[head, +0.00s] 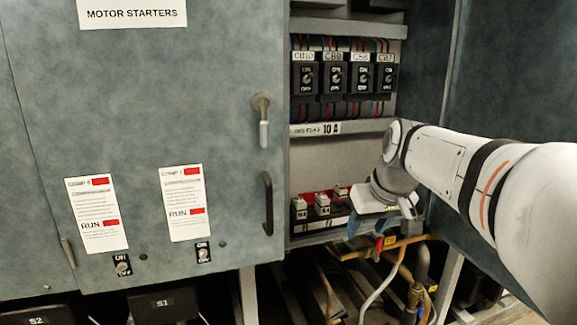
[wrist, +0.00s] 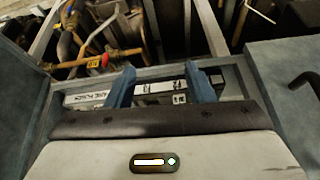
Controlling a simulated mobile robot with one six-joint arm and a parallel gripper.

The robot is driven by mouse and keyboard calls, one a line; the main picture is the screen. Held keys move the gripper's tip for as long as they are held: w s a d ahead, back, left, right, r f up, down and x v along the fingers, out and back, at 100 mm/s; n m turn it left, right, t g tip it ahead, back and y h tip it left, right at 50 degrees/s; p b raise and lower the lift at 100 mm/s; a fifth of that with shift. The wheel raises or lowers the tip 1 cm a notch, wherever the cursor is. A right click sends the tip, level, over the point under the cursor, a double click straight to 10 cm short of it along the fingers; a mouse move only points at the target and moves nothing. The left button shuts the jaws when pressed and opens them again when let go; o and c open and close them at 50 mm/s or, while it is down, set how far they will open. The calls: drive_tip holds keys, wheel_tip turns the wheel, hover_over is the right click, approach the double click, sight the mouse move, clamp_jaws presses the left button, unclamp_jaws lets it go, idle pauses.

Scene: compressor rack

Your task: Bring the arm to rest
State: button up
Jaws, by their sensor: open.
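My arm reaches in from the right in the head view, and my gripper (head: 368,226) hangs at the lower right of the open compartment, pointing down. In the wrist view the two blue fingers of my gripper (wrist: 164,92) stand well apart, with nothing held between them. Behind and between them shows the compartment's lower ledge (wrist: 85,97) with small labelled parts. In the head view the gripper's body hides the right end of the lower fuse row (head: 322,204). I cannot tell whether the fingers touch the ledge.
The motor starters cabinet door (head: 150,130) has a black handle (head: 267,204) and a latch (head: 262,120). A row of breakers (head: 346,75) sits above the lower shelf. An open door panel (head: 515,80) stands at the right. Pipes (head: 385,285) run below the cabinet.

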drive_tip(key=s+f+m+g, duration=0.1)
drive_tip(key=s+f, duration=0.6)
drive_tip(key=s, duration=0.2)
drive_tip(key=s+f+m+h, duration=0.1)
drive_tip(key=s+f, duration=0.6)
drive_tip(key=s, duration=0.2)
drive_tip(key=shift+s+a+f+g, duration=0.15)
drive_tip(key=shift+s+a+g, duration=0.05)
drive_tip(key=shift+s+g, duration=0.2)
idle(1.8)
